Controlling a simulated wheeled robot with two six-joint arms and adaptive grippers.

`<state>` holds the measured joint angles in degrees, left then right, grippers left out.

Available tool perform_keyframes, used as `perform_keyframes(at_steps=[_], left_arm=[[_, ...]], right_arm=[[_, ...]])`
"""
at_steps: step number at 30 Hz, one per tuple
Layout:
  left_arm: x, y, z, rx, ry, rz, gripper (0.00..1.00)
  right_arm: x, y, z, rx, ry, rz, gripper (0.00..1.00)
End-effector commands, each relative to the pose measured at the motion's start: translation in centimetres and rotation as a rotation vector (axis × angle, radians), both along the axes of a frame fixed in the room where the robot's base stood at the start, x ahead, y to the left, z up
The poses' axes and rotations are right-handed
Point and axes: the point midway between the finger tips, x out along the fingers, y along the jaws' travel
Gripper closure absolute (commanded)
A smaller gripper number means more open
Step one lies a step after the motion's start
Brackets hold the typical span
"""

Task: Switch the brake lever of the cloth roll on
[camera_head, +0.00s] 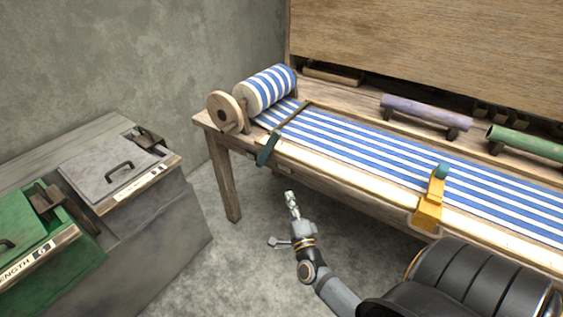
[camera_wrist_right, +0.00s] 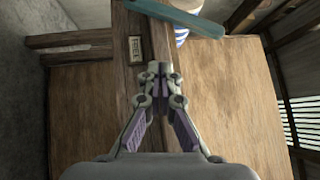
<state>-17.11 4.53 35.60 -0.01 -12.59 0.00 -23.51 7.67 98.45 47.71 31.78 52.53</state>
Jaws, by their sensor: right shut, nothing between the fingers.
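The cloth roll (camera_head: 268,89), wound with blue and white striped cloth, lies at the left end of the wooden loom with a round wooden disc (camera_head: 225,111) on its end. A teal lever (camera_head: 268,149), seemingly its brake lever, sticks out over the loom's front edge. A teal bar, apparently the same lever (camera_wrist_right: 178,18), crosses the top of the right wrist view. My right gripper (camera_head: 290,196) is shut and empty, in front of the loom, below and right of the lever and apart from it. Its closed fingertips (camera_wrist_right: 160,70) also show in the wrist view. My left gripper is not in view.
A yellow lever (camera_head: 430,203) with a teal knob stands on the loom's front beam to the right. Purple (camera_head: 425,112) and green (camera_head: 525,142) rollers lie behind the cloth. Grey (camera_head: 110,175) and green (camera_head: 55,245) boxes stand at left. Floor between is clear.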

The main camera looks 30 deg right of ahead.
Motion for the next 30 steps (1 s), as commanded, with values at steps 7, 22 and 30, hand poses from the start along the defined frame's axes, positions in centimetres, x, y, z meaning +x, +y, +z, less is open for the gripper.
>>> perform_keyframes(at_steps=[7, 22, 30], left_arm=[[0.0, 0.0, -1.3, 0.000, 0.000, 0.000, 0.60], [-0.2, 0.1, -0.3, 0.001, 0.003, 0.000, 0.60], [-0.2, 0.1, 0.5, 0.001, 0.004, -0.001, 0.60]], right_arm=[[-0.9, -1.5, 6.2, 0.217, -0.252, -0.042, 1.00], [1.6, -2.6, 7.4, 0.211, -0.252, -0.040, 1.00], [6.7, -5.0, 9.1, 0.211, -0.251, -0.041, 1.00]])
